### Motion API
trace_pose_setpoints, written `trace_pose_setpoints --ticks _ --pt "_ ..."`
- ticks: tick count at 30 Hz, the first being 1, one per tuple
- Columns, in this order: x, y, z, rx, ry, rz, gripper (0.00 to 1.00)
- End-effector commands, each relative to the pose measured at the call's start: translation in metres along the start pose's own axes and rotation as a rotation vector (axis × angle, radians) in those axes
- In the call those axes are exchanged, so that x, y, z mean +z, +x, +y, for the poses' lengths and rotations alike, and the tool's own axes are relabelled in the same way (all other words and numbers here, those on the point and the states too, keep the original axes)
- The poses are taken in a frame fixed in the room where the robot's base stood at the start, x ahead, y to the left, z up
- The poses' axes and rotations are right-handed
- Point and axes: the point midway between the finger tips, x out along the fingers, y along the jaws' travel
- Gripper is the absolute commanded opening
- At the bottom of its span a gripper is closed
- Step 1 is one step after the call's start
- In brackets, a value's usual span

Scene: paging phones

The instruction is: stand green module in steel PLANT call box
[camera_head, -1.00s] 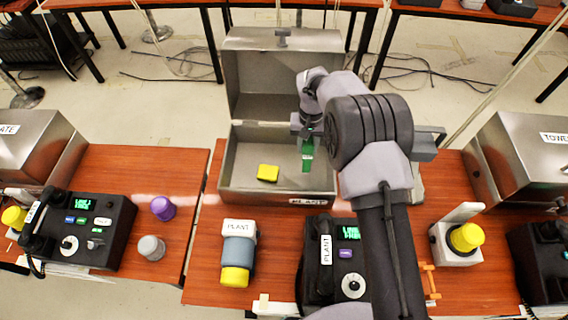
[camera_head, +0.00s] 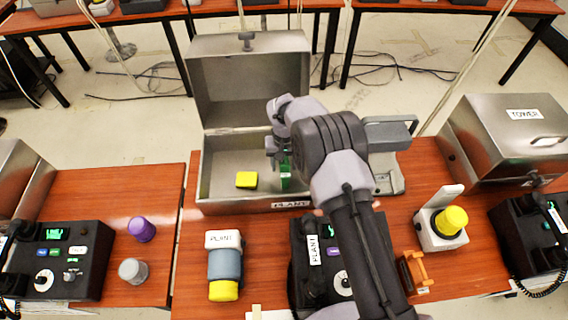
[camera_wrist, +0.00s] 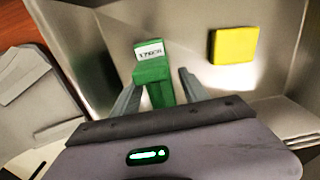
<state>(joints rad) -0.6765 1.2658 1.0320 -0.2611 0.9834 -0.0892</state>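The steel PLANT call box (camera_head: 235,206) stands on the middle table with its lid (camera_head: 250,85) raised. The green module (camera_head: 286,178) is upright inside it, near the front wall, partly hidden by my gripper. My gripper (camera_head: 278,155) is over the box, just above the module. In the wrist view the green module (camera_wrist: 154,78), with a white label on its far end, lies between the two fingers of my gripper (camera_wrist: 160,85). The fingers look spread, with a gap visible at the right finger. Whether the module's foot touches the floor is hidden.
A yellow block (camera_head: 246,180) lies in the box, left of the module. A grey-and-yellow PLANT cylinder (camera_head: 224,266) and a black PLANT phone (camera_head: 312,270) are in front. An orange holder (camera_head: 414,271) and a yellow-topped white unit (camera_head: 445,225) stand to the right.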

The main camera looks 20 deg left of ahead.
Motion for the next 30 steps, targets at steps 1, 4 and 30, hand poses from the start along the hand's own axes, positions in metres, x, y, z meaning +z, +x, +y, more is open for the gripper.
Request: trace_pose_setpoints --ticks 1,4,30 --pt "0.000 0.000 0.000 0.000 0.000 0.000 0.53" --pt "0.000 -0.001 0.000 0.000 0.000 0.000 0.53" --pt "0.003 -0.184 0.033 -0.021 0.077 0.046 0.53"
